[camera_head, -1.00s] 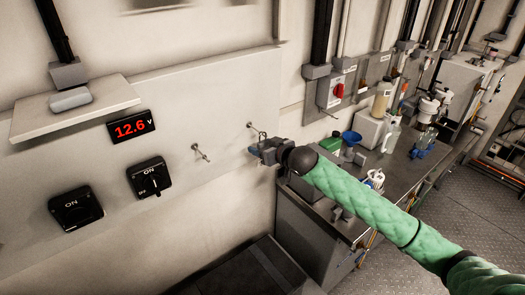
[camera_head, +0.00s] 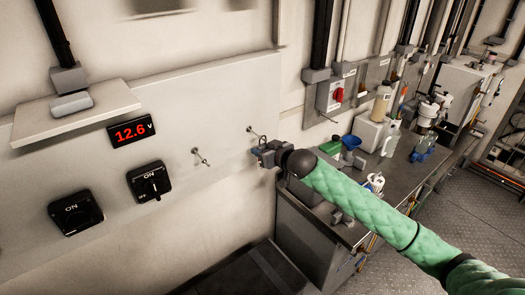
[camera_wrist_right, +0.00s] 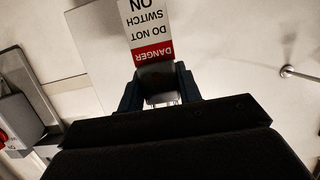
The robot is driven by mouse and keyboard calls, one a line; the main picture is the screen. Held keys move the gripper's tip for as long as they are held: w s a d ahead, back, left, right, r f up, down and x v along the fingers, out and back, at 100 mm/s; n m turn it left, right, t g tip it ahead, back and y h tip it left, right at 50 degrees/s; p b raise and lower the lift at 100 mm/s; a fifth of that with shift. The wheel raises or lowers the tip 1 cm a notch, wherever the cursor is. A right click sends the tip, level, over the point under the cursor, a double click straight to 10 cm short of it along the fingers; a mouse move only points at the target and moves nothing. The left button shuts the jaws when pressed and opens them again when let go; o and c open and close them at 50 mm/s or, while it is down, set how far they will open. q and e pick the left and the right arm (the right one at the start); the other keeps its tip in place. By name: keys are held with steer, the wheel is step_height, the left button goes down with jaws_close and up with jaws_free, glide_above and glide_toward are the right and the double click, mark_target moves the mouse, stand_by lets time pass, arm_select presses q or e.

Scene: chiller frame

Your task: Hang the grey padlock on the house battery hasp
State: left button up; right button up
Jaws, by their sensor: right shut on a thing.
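My right gripper (camera_head: 262,150) is close to the wall panel, just below the right-hand metal peg (camera_head: 251,131). In the right wrist view its fingers (camera_wrist_right: 158,92) are shut on a dark grey block, which looks like the grey padlock (camera_wrist_right: 157,78). A red and white danger tag (camera_wrist_right: 148,28) shows upside down just beyond the block. A thin dark loop shows by the fingertips in the head view, too small to make out. A second peg (camera_head: 201,157) sticks out further left. I cannot tell which fitting is the house battery hasp. My left gripper is out of view.
Two black ON switches (camera_head: 149,181) (camera_head: 76,212) and a 12.6 V display (camera_head: 131,131) are on the panel under a shelf (camera_head: 75,113). A cluttered grey bench (camera_head: 372,200) stands right of my gripper, beneath a red-switch box (camera_head: 336,92). The panel between the pegs is bare.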

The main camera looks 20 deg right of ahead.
steer(key=shift+r, duration=0.5)
steer(key=shift+r+p, duration=0.3)
steer(key=shift+p, duration=0.25)
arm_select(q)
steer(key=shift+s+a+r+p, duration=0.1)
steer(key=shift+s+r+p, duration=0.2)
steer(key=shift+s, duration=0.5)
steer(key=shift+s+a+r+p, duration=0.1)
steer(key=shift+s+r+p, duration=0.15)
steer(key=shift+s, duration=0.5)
arm_select(e)
steer(key=s+d, duration=0.3)
steer(key=s, duration=0.5)
steer(key=s+d, duration=0.3)
steer(key=s, duration=0.6)
steer(key=shift+f, duration=0.15)
